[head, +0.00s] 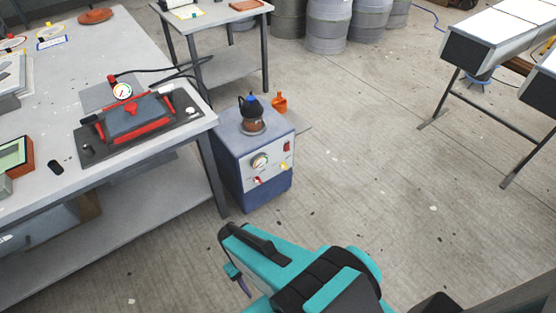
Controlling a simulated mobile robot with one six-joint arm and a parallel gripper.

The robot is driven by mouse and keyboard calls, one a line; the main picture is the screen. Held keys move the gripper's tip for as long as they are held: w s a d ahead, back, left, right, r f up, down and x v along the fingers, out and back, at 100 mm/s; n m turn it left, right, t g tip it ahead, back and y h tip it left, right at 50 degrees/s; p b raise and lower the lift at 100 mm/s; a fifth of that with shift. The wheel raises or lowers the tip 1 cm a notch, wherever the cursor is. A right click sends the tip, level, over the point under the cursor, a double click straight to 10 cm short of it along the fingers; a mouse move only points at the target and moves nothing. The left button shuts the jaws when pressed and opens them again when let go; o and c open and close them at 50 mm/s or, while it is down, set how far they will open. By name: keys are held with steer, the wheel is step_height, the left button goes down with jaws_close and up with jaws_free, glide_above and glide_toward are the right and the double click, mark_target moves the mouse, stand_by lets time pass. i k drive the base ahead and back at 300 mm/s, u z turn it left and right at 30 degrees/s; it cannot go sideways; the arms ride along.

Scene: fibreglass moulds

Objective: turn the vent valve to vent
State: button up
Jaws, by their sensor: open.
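The blue pump unit (232,160) stands on the floor beside the workbench. Its pale front panel faces me, with a round gauge (260,161), a small red-handled valve (257,180) at lower left and a small yellow-handled valve (284,167) at lower right. The panel labels are too small to read, so I cannot tell which valve is the vent valve or its setting. My gripper (238,279), at the end of my teal and black arm, is open in the lower middle, in front of and below the unit, apart from it. Its fingertips are partly hidden.
A red-and-grey clamped mould (138,117) with a gauge lies on the workbench (135,55) at left. A dark pot with a blue top (251,103) and an orange funnel (279,102) are by the unit. Drums (328,25) stand behind. Floor (385,175) to the right is clear.

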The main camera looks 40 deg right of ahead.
mark_target(283, 165)
steer(key=z, duration=0.8)
steer(key=k, duration=0.7)
steer(key=z, duration=0.05)
steer(key=i, duration=1)
steer(key=u, duration=0.65)
steer(key=i, duration=0.3)
steer(key=u, duration=0.2)
